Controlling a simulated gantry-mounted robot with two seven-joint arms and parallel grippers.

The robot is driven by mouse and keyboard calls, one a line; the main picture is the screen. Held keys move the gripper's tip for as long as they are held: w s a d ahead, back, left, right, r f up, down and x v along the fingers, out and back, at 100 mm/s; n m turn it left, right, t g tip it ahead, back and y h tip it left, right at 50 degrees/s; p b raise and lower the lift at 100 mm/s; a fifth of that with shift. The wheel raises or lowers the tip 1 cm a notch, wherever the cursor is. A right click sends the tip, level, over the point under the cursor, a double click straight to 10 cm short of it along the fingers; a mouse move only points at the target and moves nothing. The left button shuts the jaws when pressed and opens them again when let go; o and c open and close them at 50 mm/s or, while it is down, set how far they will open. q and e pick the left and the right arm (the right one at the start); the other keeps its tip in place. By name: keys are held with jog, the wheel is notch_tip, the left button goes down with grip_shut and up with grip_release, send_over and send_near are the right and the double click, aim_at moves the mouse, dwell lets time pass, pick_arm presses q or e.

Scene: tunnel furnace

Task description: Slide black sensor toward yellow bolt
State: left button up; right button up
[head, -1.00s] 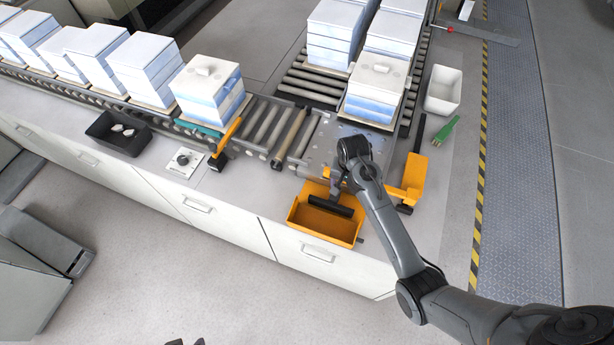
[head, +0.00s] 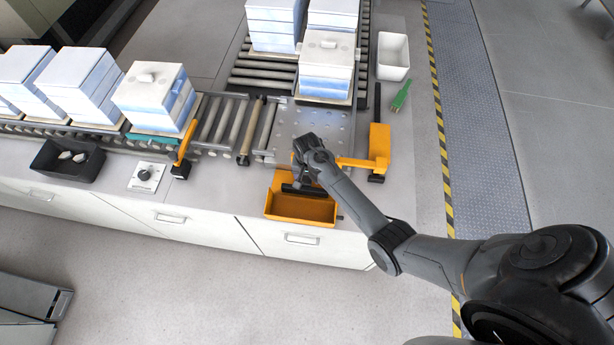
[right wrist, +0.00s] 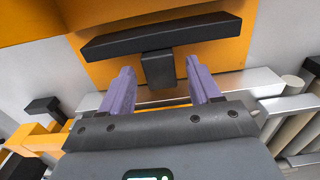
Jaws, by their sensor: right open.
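A black T-shaped piece, a long bar with a short block, shows at the orange bin in the right wrist view (right wrist: 165,38) and the head view (head: 305,190). It may be the black sensor; I cannot be sure. My right gripper (right wrist: 158,72) is open, its purple fingers on either side of the short block. I cannot tell whether they touch it. In the head view my right gripper (head: 298,178) is at the bin's back edge, partly hidden by its own arm. I cannot make out a yellow bolt. My left gripper is out of view.
The orange bin (head: 301,210) sits at the counter's front edge. An orange bracket (head: 378,148) stands right of it, another (head: 187,145) to the left. Roller conveyors carry white-blue stacks behind. A black tray (head: 68,160), a white bin (head: 393,56) and a green brush (head: 401,95) lie around.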

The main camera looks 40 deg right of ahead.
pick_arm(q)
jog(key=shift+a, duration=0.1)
pick_arm(e)
jog(key=shift+f, duration=0.2)
grip_shut()
